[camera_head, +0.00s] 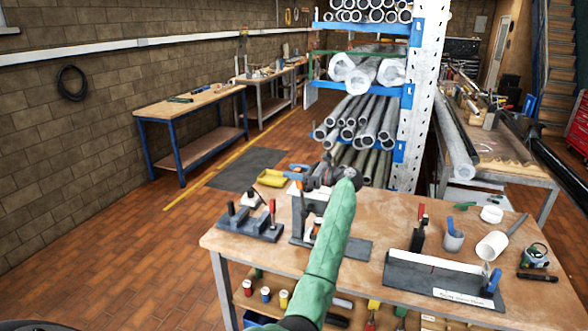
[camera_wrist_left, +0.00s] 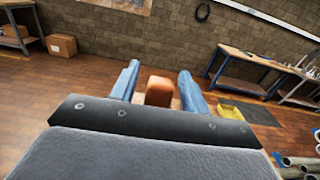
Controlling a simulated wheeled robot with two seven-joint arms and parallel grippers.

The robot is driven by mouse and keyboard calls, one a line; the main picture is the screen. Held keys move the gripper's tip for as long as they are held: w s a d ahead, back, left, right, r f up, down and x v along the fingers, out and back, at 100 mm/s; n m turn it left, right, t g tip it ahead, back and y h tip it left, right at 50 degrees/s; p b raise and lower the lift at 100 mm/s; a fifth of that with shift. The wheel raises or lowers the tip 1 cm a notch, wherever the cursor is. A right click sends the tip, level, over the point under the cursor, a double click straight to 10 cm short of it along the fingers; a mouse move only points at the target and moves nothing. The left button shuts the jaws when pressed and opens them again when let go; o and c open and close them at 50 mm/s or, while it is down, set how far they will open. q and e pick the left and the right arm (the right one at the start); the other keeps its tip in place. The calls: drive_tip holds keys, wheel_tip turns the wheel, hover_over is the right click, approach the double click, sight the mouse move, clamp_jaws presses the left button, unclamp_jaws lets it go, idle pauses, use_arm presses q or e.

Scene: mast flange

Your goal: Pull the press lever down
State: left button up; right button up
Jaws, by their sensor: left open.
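My left gripper (camera_head: 308,174) is above the bench, at the top of the press (camera_head: 300,212). My green-sleeved arm hides much of the press behind it. In the left wrist view the two blue fingers of my left gripper (camera_wrist_left: 158,88) stand apart, with an orange-brown rounded block (camera_wrist_left: 158,92) between them. It looks like the grip of the press lever, but its link to the press is hidden. I cannot tell whether the fingers touch it. My right gripper is in neither view.
On the wooden bench (camera_head: 385,220), a dark clamp fixture (camera_head: 250,223) stands left of the press. Another fixture (camera_head: 440,277), cups and a tape roll (camera_head: 536,255) are on the right. A rack of pipes (camera_head: 360,125) stands behind. A yellow object (camera_head: 272,178) shows beyond the bench.

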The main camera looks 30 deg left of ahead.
use_arm(q)
drive_tip(key=shift+a, duration=0.15)
clamp_jaws()
idle(0.4)
